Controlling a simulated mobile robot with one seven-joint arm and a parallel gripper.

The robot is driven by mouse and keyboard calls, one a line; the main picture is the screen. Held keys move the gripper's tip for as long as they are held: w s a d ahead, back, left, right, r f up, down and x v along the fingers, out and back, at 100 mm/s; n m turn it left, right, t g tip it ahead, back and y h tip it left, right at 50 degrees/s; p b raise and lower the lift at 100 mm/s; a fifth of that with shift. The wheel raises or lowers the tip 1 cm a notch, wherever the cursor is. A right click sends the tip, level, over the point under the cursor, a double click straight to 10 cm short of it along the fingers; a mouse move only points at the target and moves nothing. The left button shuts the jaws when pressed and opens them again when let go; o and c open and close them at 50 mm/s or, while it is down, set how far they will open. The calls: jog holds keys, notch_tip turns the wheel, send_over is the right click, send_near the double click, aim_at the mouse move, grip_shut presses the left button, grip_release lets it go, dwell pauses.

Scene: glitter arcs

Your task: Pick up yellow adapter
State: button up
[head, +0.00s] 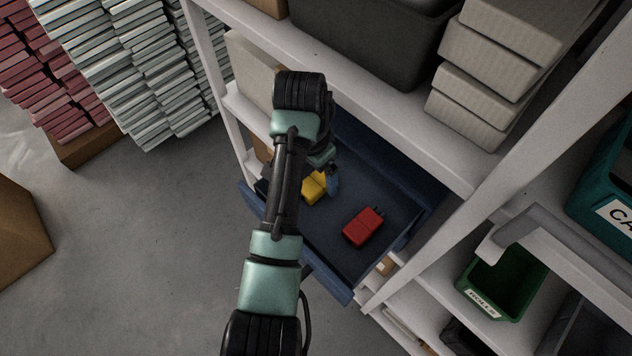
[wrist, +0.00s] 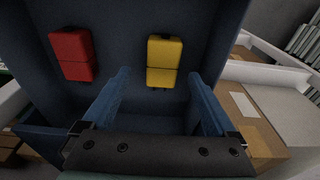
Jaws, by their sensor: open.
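The yellow adapter (head: 313,190) lies on the floor of an open dark blue drawer (head: 340,262), partly hidden by my arm in the head view. In the wrist view the yellow adapter (wrist: 164,60) lies flat, just beyond the gap between my fingertips and slightly right of its middle. My gripper (wrist: 159,76) is open, with its two blue fingers apart and nothing between them. In the head view one blue finger shows right beside the adapter; the other is hidden.
A red adapter (head: 363,228) lies in the same drawer, to the right of the yellow one; it also shows at left in the wrist view (wrist: 72,54). Drawer walls surround both. A white shelf frame (head: 350,78) stands above the drawer. A green bin (head: 507,283) is at right.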

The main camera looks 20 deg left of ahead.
aim_at(318, 179)
jog(key=shift+w+d+f+p, duration=0.15)
jog(key=shift+w+f, duration=0.1)
jog(key=shift+f, duration=0.7)
jog(key=shift+w+a+f+p, duration=0.15)
jog(key=shift+w+f, duration=0.1)
jog(key=shift+f, duration=0.7)
jog(key=shift+d, duration=0.1)
jog(key=shift+c, duration=0.3)
grip_shut()
